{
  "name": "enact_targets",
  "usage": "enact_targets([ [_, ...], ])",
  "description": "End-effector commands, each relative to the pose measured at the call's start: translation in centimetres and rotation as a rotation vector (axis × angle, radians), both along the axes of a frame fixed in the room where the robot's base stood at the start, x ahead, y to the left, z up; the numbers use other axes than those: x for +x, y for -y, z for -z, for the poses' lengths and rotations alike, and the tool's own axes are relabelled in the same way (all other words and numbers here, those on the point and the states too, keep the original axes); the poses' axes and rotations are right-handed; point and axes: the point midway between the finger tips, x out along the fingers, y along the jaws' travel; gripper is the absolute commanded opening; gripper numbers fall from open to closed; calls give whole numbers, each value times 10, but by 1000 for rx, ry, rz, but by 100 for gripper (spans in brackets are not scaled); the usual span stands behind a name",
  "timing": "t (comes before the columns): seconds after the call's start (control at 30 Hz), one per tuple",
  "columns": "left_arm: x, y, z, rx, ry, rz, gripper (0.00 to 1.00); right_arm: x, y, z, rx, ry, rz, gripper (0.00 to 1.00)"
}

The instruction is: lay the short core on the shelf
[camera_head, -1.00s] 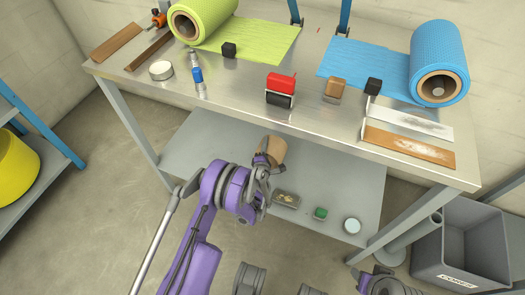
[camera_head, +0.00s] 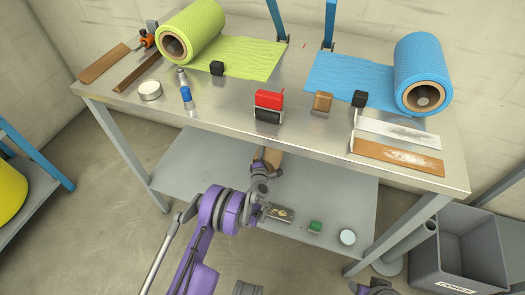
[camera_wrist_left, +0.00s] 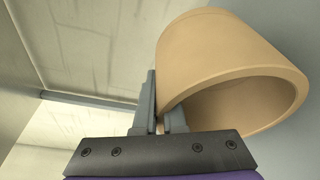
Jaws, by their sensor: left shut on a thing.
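The short core (camera_head: 273,157) is a tan cardboard tube. My left gripper (camera_head: 262,168) is shut on its wall, and the head view shows it just below the bench's front edge, over the grey lower shelf (camera_head: 205,165). In the left wrist view the core (camera_wrist_left: 225,60) shows its open end, with the left gripper's fingers (camera_wrist_left: 160,115) on either side of the wall. I cannot tell whether the core touches the shelf. My right gripper (camera_head: 375,288) is partly in view at the bottom edge; its jaws are unclear.
The shelf's left part is clear. The steel bench top (camera_head: 215,110) overhangs it. A grey bin (camera_head: 455,245) stands right.

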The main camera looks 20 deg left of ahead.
Motion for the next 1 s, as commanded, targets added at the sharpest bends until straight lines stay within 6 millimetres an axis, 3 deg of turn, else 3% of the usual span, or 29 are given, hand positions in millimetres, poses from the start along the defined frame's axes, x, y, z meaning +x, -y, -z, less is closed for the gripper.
enact_targets([
  [0.57,0,0,8,0,0,0,0,0,0,0,0,0,0,50],
  [0.6,0,0,9,0,0,0,9,0,0,0,0,0,0,50],
  [0.8,0,0,8,0,0,0,43,0,0,0,0,0,0,50],
  [1.0,0,0,8,0,0,0,43,0,0,0,0,0,0,50],
])
